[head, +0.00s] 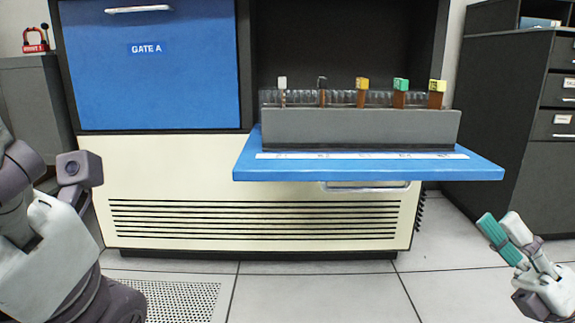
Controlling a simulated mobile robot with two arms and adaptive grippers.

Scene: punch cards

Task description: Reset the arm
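My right gripper (498,228) is at the lower right, over the floor and away from the blue drawer. It has white finger parts and a teal ridged piece, which looks like a finger pad. From this angle I cannot tell whether its fingers are open or shut. My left arm (45,235) comes in from the left edge in front of the cream cabinet. Its gripper is not in view.
An open blue shelf (340,170) juts from the cabinet (250,215), bearing a grey rack (360,128) of cards with coloured tabs. A blue door (150,75) marked GATE A is shut. Dark drawers (510,110) stand at right. The floor (320,290) in front is clear.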

